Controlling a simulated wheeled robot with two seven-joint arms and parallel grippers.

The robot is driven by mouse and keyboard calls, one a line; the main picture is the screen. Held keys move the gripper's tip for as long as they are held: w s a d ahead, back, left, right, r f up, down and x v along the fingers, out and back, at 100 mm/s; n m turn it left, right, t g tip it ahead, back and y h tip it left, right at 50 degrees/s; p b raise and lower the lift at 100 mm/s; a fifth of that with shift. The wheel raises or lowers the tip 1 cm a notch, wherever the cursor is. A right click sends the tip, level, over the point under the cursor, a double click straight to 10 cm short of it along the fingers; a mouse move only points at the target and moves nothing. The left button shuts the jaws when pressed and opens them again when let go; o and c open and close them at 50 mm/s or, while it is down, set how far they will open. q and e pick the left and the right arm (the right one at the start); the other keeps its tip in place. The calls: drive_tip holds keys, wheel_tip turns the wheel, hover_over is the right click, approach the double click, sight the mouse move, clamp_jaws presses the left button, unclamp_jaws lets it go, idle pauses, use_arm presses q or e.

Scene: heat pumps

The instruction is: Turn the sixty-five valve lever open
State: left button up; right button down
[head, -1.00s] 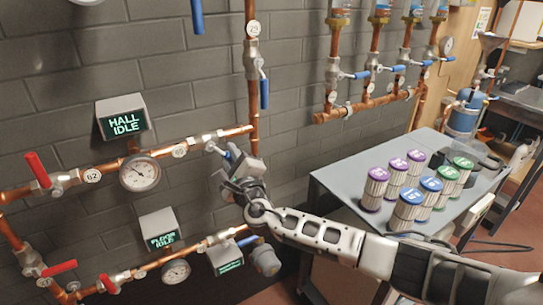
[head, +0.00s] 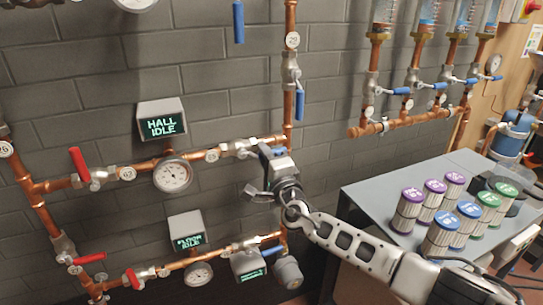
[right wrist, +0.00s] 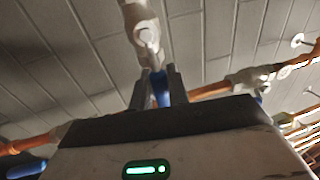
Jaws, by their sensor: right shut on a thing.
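A valve with a blue lever sits at the right end of the upper copper pipe, under the hall display. Its silver body (head: 243,148) shows in the head view. A round tag (head: 211,156) hangs on the pipe beside it, too small to read. My right gripper (head: 264,158) is at this valve and covers most of the lever. In the right wrist view the blue lever (right wrist: 160,88) stands between the two fingers of my right gripper (right wrist: 160,82), which are shut on it. A silver valve fitting (right wrist: 146,32) is just beyond them. My left gripper is not in view.
The hall display (head: 163,120) and a gauge (head: 173,175) are left of my gripper. A lower pipe holds the floor display (head: 188,233) and red levers. Another blue lever (head: 299,104) hangs above right. A table (head: 372,195) with several canisters stands right.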

idle(0.3)
drive_tip(key=c, duration=1.4)
unclamp_jaws()
drive_tip(key=p+v, duration=0.2)
drive_tip(key=v, duration=1.4)
